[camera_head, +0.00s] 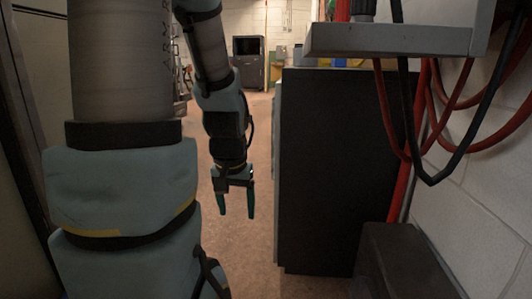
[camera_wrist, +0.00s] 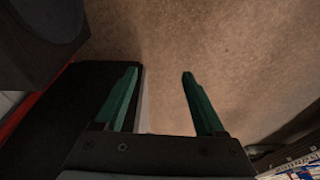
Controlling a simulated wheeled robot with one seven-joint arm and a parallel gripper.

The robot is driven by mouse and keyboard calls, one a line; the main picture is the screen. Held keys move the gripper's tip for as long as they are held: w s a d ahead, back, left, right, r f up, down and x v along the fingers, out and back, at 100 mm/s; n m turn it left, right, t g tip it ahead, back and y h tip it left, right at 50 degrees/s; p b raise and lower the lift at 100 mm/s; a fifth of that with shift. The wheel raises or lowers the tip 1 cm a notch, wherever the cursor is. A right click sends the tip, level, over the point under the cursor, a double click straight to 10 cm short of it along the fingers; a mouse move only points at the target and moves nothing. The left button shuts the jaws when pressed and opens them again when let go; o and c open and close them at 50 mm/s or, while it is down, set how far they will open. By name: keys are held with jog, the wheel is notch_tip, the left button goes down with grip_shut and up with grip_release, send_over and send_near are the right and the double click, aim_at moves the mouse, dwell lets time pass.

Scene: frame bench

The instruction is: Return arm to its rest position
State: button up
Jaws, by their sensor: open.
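My gripper (camera_head: 236,212) hangs from my arm near the middle of the head view, with its fingers pointing down over the brown floor. Its two green fingers stand apart with nothing between them. In the wrist view the same two fingers (camera_wrist: 158,75) frame bare floor. My arm's thick grey and pale blue links fill the left side of the head view and hide what lies behind them.
A dark cabinet (camera_head: 335,170) stands just right of my gripper, under a grey shelf (camera_head: 390,38). Red and black cables (camera_head: 432,180) hang at the white wall (camera_head: 480,200). A dark box (camera_head: 405,262) sits lower right. Open floor (camera_head: 262,125) runs back to a far cabinet (camera_head: 248,70).

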jog(key=s+r+g+p, duration=0.1)
jog(key=s+r+p, duration=0.2)
jog(key=r+p, duration=3.4)
jog(key=shift+s+r+n+p, duration=0.2)
jog(key=shift+r+n+p, duration=0.1)
jog(key=shift+n+p, duration=0.15)
